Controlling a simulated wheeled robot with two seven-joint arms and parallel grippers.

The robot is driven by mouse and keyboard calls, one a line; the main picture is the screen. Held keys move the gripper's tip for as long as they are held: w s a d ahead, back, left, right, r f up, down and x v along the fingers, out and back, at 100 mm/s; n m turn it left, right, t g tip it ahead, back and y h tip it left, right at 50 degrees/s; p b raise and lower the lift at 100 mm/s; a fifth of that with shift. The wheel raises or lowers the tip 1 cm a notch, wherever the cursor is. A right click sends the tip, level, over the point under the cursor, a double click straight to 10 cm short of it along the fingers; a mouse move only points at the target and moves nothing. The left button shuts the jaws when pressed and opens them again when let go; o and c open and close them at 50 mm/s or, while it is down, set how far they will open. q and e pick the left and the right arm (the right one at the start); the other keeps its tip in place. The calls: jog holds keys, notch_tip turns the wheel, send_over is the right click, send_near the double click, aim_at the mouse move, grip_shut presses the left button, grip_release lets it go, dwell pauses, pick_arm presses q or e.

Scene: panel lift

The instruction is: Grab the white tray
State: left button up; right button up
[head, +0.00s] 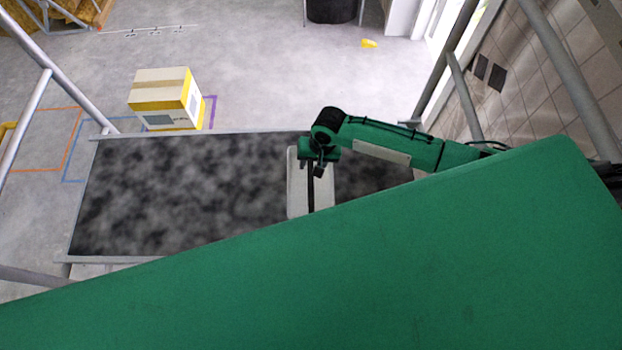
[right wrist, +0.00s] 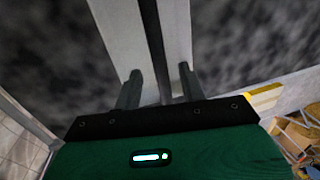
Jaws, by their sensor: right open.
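The white tray (head: 297,190) lies on the dark mottled table in the head view, right of the table's middle. A dark bar runs lengthwise along the tray's middle. My right gripper (head: 318,168) is over the tray's far part. In the right wrist view, the white tray (right wrist: 118,32) lies below and beyond the right gripper (right wrist: 158,83). Its two fingers are open, one on each side of the dark bar, with gaps visible. Contact with the bar cannot be told. My left gripper is not in view.
The table (head: 170,190) is bare to the left of the tray. A yellow and white box (head: 163,98) stands beyond its far edge. Grey metal posts (head: 75,100) rise at the left and right. A yellow object (head: 369,43) lies on the floor.

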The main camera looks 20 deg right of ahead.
jog(key=shift+w+a+f+p, duration=0.1)
jog(key=shift+a+f+p, duration=0.1)
jog(key=shift+f, duration=0.65)
jog(key=shift+w+a+f+p, duration=0.15)
jog(key=shift+f+p, duration=0.1)
jog(key=shift+f, duration=0.55)
jog(key=shift+w+a+f+p, duration=0.1)
jog(key=shift+f+p, duration=0.1)
jog(key=shift+f, duration=0.65)
grip_shut()
